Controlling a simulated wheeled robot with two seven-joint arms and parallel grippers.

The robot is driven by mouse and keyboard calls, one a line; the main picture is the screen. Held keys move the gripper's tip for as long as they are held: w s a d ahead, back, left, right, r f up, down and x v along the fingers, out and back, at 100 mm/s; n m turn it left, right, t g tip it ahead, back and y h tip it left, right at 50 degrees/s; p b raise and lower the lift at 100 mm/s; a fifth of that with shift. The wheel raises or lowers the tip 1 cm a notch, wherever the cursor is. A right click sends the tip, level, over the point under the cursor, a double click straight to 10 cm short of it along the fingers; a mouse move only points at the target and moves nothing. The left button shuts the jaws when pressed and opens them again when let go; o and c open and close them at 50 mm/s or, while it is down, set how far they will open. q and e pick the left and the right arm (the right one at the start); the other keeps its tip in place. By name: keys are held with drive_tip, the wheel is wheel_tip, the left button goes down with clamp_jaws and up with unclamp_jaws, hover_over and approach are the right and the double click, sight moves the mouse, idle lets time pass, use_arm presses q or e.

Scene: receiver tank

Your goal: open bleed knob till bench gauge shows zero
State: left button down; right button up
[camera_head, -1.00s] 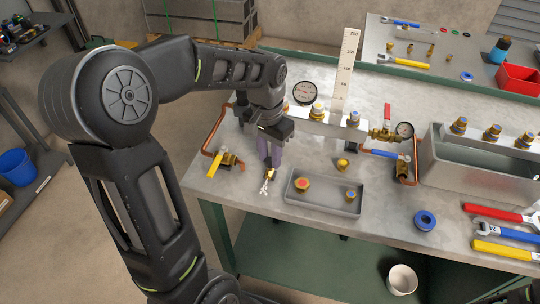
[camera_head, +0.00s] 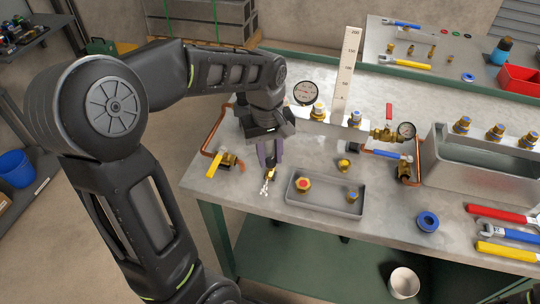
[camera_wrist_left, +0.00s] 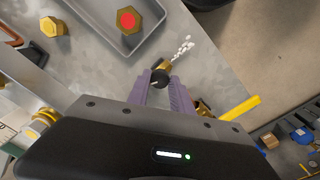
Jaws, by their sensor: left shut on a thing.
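The bleed knob (camera_wrist_left: 160,80) is a small dark knob on a brass fitting (camera_wrist_left: 163,66) at the bench's front left. White puffs (camera_wrist_left: 182,48) come out of the fitting and also show in the head view (camera_head: 265,188). My left gripper (camera_head: 270,163) points down at the fitting; in the left wrist view its purple fingers (camera_wrist_left: 161,90) are shut on the knob. My right gripper is out of view.
A grey tray (camera_head: 325,205) with two fittings lies just right of the knob. A yellow-handled valve (camera_head: 215,165) on copper pipe is close on its left. A tall white scale (camera_head: 345,75) stands behind. Wrenches (camera_head: 505,235) lie at the right.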

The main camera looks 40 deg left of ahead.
sight(269, 161)
use_arm(q)
drive_tip(key=shift+n, duration=1.3)
drive_tip(key=c, duration=1.1)
unclamp_jaws()
drive_tip(key=shift+c, duration=0.2)
drive_tip(key=shift+s+r, duration=0.15)
drive_tip(key=shift+r, duration=3.8)
